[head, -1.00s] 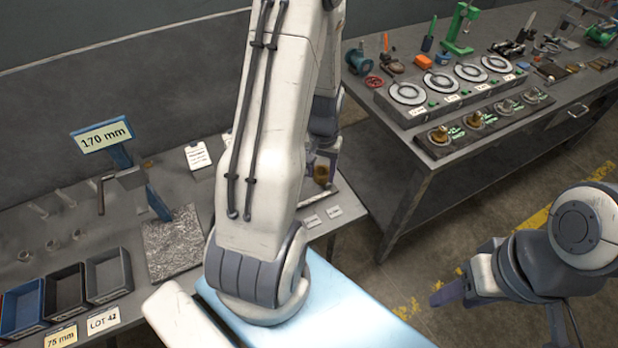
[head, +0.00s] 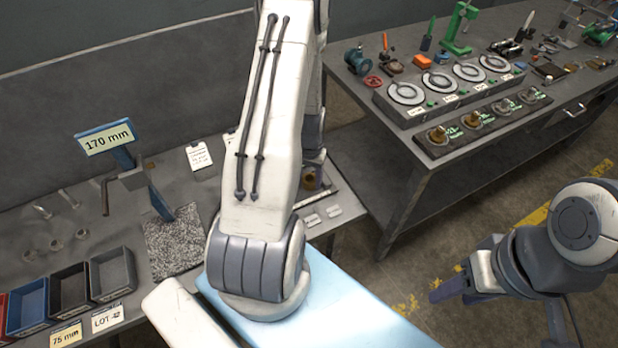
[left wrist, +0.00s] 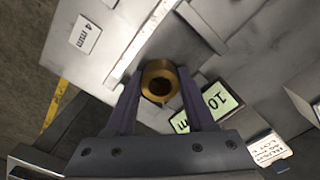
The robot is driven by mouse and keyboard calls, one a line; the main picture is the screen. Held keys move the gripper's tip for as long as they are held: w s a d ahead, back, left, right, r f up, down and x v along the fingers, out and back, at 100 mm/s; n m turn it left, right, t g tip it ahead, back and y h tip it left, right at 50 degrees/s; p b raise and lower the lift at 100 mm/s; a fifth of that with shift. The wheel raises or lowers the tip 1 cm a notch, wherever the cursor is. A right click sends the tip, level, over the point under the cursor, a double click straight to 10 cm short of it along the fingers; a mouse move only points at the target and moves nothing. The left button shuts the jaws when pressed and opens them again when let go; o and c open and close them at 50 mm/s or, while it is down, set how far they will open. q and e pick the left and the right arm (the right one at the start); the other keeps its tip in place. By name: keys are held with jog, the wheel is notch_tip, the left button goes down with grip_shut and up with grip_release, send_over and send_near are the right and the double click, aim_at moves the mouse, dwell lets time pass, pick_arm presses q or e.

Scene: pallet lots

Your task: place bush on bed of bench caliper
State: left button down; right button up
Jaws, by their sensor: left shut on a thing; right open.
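The bush (left wrist: 146,82), a brass ring with a dark bore, sits between the fingers of my left gripper (left wrist: 158,92) in the left wrist view. That gripper is shut on it. In the head view my left gripper (head: 313,172) is partly hidden behind my own arm, above the right end of the near bench. Below the bush, the left wrist view shows a pale metal rail (left wrist: 148,37), perhaps part of the bench caliper, and a green 10 mm display (left wrist: 218,101). Contact with the bed cannot be told. My right gripper (head: 502,308) is open and empty over the floor.
A blue stand with a 170 mm sign (head: 108,138) rises beside a speckled plate (head: 175,243) on the near bench. Open bins (head: 112,274) stand at left. The far bench (head: 385,160) holds dials and tools; a floor gap separates the benches.

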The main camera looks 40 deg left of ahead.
aim_at(309, 179)
pick_arm(q)
jog(key=c, duration=0.5)
grip_release()
jog(key=shift+f, duration=0.1)
jog(key=shift+c, duration=0.2)
notch_tip(309, 179, up, 12)
jog(key=b, duration=0.1)
jog(key=shift+r, duration=0.2)
jog(key=s+d+r+m, duration=0.1)
jog(key=d+r+m, duration=0.25)
jog(key=d, duration=0.65)
jog(key=s+d+r+m, duration=0.15)
jog(key=d+r, duration=0.25)
jog(key=d, duration=0.5)
jog(key=s+d+r+m, duration=0.2)
jog(key=s+d+m, duration=0.1)
jog(key=s+d, duration=0.3)
jog(key=s+d+r+m+h, duration=0.1)
jog(key=s+d+r+m, duration=0.1)
jog(key=s+d+m, duration=0.2)
jog(key=s+d, duration=0.2)
jog(key=s, duration=0.2)
jog(key=shift+r, duration=0.3)
jog(key=shift+w, duration=0.1)
